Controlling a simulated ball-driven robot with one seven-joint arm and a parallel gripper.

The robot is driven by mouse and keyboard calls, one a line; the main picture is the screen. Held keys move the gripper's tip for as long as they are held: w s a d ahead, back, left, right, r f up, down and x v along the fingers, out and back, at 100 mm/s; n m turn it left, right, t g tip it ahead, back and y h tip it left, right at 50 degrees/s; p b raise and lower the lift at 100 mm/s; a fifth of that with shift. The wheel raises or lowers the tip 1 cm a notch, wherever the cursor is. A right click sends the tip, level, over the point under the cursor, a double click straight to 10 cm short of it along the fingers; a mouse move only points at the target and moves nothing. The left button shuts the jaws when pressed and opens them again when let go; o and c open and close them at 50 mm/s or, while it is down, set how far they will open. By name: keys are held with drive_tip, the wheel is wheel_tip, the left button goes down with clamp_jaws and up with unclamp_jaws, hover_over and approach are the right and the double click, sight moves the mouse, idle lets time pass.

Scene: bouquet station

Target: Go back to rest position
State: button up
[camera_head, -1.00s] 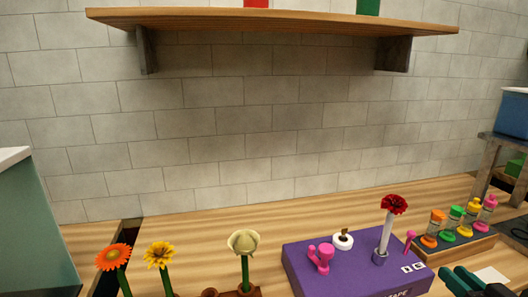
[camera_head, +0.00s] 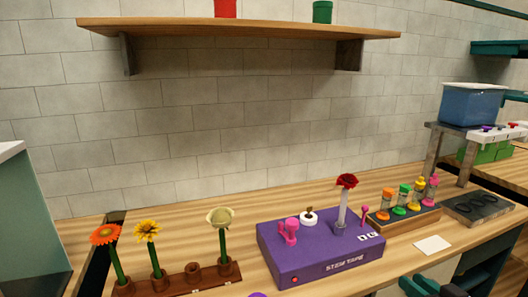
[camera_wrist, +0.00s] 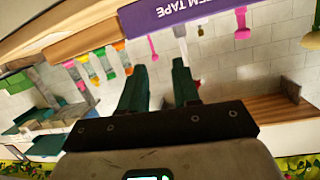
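My gripper (camera_head: 432,288) shows at the bottom right of the head view, in front of the bench edge, only partly in frame. In the wrist view my gripper (camera_wrist: 160,85) has its two dark green fingers apart with nothing between them. The wrist view looks out upside down toward the bench and wall. The box also shows at the top of the wrist view (camera_wrist: 180,12).
A wooden rack (camera_head: 185,280) holds orange, yellow and cream flowers at left. A tray (camera_head: 405,222) of colourful bottles, a dark tray (camera_head: 478,207) and a white card (camera_head: 432,245) lie at right. A blue bin (camera_head: 470,103) stands behind. A shelf (camera_head: 240,27) hangs above.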

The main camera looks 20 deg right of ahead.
drive_tip(key=s+a+f+n+g+y, duration=0.1)
drive_tip(key=s+a+f+g, duration=0.3)
drive_tip(key=f, duration=0.3)
drive_tip(key=s+a+f+g+y, duration=0.1)
drive_tip(key=s+a+f+g, duration=0.15)
drive_tip(key=a+f, duration=0.45)
drive_tip(key=s+a+f+g, duration=0.2)
drive_tip(key=s+f+g, duration=0.1)
drive_tip(key=s, duration=0.5)
drive_tip(key=s+a+f+g+h, duration=0.1)
drive_tip(key=s+a+f+g, duration=0.2)
drive_tip(key=s, duration=0.6)
drive_tip(key=shift+s+a+f+n+g, duration=0.25)
drive_tip(key=shift+a+f+n+g, duration=0.1)
drive_tip(key=shift+f+g, duration=0.4)
